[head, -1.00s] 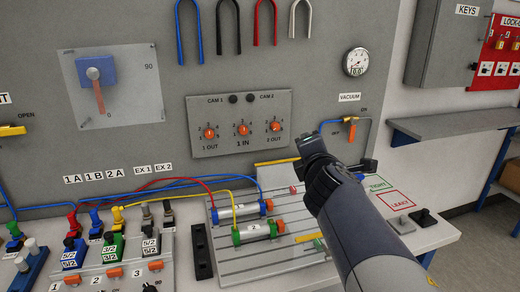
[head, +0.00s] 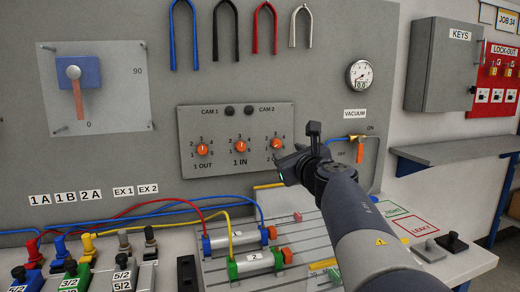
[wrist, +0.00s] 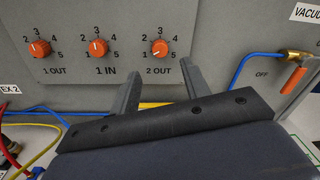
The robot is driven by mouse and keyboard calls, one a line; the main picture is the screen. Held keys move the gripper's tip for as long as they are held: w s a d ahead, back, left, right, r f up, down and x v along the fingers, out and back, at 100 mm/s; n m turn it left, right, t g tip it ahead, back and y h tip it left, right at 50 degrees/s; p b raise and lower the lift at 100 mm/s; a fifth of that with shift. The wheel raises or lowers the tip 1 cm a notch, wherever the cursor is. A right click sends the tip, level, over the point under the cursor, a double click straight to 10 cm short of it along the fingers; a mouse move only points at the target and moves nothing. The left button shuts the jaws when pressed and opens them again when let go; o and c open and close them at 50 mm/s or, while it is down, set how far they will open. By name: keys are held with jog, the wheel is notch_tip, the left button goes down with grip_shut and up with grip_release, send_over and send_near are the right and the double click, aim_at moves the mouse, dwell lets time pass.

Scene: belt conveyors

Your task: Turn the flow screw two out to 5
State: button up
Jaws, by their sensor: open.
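The flow screw labelled 2 OUT is an orange knob (head: 277,143), rightmost of three on the grey panel (head: 186,121). In the wrist view this knob (wrist: 160,47) has numbers 1 to 5 around it. Its slot looks tilted, but I cannot read the setting for sure. My gripper (head: 297,148) is open and empty, in front of the panel's lower right corner. In the wrist view the two fingers (wrist: 161,66) point up toward the panel, one either side of the knob and below it, apart from it. The 2 OUT label is partly hidden by the gripper in the head view.
The 1 OUT knob (head: 202,150) and 1 IN knob (head: 241,146) sit to the left. A vacuum valve with an orange lever (head: 360,151) and blue hose is to the right. Cylinders (head: 236,241) with hoses lie on the slotted plate below.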

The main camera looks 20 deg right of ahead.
aim_at(278, 145)
jog(key=w, duration=0.7)
jog(key=shift+d, duration=0.15)
jog(key=shift+c, duration=0.4)
grip_shut()
